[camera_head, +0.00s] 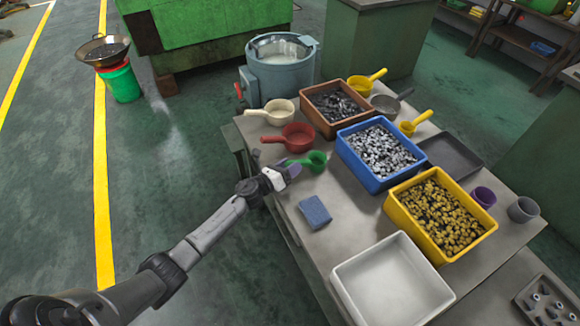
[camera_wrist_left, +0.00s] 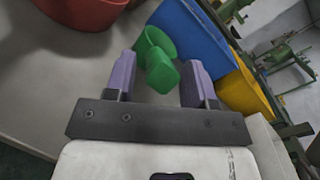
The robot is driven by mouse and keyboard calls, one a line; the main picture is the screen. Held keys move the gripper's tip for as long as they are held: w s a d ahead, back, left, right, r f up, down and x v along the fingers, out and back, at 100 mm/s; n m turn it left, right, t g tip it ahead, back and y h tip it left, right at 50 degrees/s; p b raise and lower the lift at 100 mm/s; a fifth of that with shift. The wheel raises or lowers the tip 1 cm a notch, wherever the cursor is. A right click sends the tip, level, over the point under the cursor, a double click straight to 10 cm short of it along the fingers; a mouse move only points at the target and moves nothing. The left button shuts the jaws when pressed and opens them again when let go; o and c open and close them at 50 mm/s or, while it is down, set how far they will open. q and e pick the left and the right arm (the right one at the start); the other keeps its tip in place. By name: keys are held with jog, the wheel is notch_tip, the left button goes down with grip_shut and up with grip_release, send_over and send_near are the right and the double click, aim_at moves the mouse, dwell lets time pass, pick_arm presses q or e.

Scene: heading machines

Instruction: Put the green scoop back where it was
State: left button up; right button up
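The green scoop (camera_head: 317,160) lies on the table in front of the blue bin, its handle pointing left towards my left gripper (camera_head: 289,171). In the left wrist view the green scoop (camera_wrist_left: 153,42) shows between and just beyond the two purple fingers of the left gripper (camera_wrist_left: 160,68). The fingers are spread wide, with a gap on both sides of the handle end. The gripper is open and holds nothing. My right gripper is not in view.
A red scoop (camera_head: 298,136) and a cream scoop (camera_head: 279,112) lie behind. The blue bin (camera_head: 375,182) of metal parts stands to the right. Bare tabletop surrounds the sponge.

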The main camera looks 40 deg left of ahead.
pick_arm(q)
jog(key=shift+r, duration=0.1)
jog(key=shift+r+p, duration=0.2)
jog(key=shift+p, duration=0.15)
jog(key=shift+s+f, duration=0.1)
jog(key=shift+s, duration=0.25)
jog(key=s+a, duration=0.2)
jog(key=s, duration=0.9)
jog(key=s+d+f+n+g+y, duration=0.1)
jog(key=s+d+n+g, duration=0.6)
jog(key=s+n, duration=0.7)
jog(key=s+d+f+n+g+y, duration=0.1)
jog(key=s+d+n+g+y, duration=0.1)
jog(key=s+d+n+g, duration=0.5)
jog(key=s+d+n, duration=0.4)
jog(key=s+n, duration=0.3)
jog(key=n, duration=0.2)
jog(key=shift+d+f+p, duration=0.25)
jog(key=shift+f+p, duration=0.05)
jog(key=shift+p, duration=0.1)
